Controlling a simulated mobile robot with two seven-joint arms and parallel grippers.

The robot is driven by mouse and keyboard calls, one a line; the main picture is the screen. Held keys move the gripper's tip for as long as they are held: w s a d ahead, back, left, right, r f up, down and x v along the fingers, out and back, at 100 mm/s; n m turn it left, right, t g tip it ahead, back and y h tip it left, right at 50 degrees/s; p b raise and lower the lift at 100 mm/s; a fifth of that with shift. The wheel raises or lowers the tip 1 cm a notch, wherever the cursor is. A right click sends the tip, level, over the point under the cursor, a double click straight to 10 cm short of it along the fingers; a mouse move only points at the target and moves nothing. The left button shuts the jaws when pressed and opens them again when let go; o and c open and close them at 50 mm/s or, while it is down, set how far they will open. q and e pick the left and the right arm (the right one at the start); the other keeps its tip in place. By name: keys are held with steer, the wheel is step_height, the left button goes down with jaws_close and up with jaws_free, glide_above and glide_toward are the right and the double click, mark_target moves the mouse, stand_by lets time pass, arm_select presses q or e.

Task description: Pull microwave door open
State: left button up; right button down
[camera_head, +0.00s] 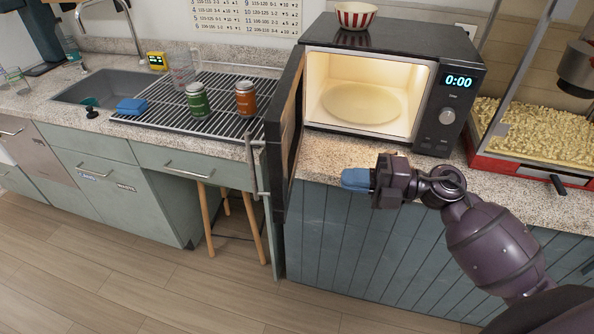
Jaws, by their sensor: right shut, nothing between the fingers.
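The black microwave (398,50) stands on the speckled counter with its lit interior showing a round plate inside. Its door (290,125) is swung wide open to the left, seen nearly edge-on and reaching past the counter's front edge. A metal handle (255,165) is on the door's outer side. My right gripper (350,180) comes in from the right, in front of the counter and below the microwave opening. Its blue fingers are shut and empty, pointing left, apart from the door. My left gripper is not in view.
A red-striped bowl (356,15) sits on top of the microwave. A popcorn machine (535,130) stands at the right. A stool (245,225) is under the counter.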

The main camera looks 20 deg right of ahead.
mark_target(284, 173)
steer(key=p+x, duration=0.1)
steer(key=x, duration=0.8)
steer(key=shift+w+a, duration=0.4)
steer(key=shift+a, duration=0.25)
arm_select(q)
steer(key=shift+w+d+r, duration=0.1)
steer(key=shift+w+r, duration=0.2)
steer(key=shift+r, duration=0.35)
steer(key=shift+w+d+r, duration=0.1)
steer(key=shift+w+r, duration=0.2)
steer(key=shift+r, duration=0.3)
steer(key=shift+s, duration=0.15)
